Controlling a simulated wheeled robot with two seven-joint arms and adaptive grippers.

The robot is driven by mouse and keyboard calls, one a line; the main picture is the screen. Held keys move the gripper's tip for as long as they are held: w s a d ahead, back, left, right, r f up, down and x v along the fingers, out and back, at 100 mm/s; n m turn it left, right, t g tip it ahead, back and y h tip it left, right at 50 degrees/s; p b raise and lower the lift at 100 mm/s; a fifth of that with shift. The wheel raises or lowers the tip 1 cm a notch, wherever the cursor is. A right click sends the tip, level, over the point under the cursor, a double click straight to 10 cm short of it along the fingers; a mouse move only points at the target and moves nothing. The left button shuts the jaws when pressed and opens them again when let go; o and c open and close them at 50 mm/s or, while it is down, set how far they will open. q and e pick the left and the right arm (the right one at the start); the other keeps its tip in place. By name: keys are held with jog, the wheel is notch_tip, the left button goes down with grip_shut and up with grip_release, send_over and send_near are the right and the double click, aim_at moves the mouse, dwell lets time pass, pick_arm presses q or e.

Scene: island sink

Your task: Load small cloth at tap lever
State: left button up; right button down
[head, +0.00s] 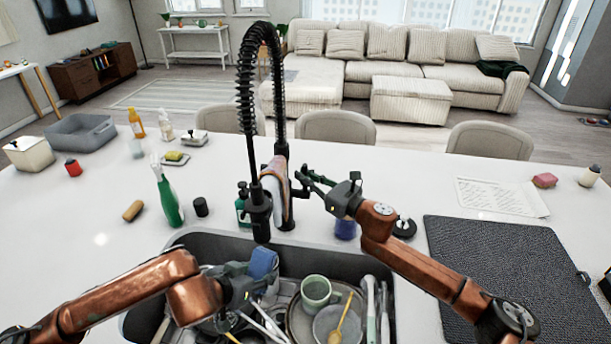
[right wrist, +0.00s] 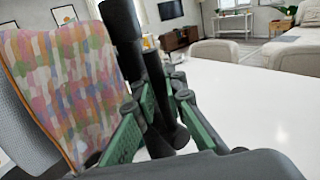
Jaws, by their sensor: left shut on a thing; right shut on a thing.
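The black tap (head: 262,95) with a spring hose rises behind the sink. A small cloth (head: 276,178) with an orange edge hangs on the tap's body; in the right wrist view the patterned cloth (right wrist: 70,90) fills the left side. My right gripper (head: 305,180) is at the right side of the tap; in the right wrist view its green fingers (right wrist: 160,115) are shut around a black bar that looks like the tap lever (right wrist: 157,85). My left gripper (head: 252,285) is low over the sink, shut on a blue thing (head: 264,262) that looks like a sponge.
The sink (head: 205,246) holds a green mug (head: 316,291), dishes and utensils. A green spray bottle (head: 168,195) and a dark green bottle (head: 242,204) stand behind it. A dark mat (head: 505,270) lies right.

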jog(key=shift+s+a+n+y, duration=0.1)
jog(key=shift+s+n+y, duration=0.35)
jog(key=shift+n, duration=0.15)
jog(key=c, duration=2)
grip_release()
jog(key=shift+o, duration=0.2)
jog(key=v, duration=1.2)
jog(key=shift+f, duration=0.2)
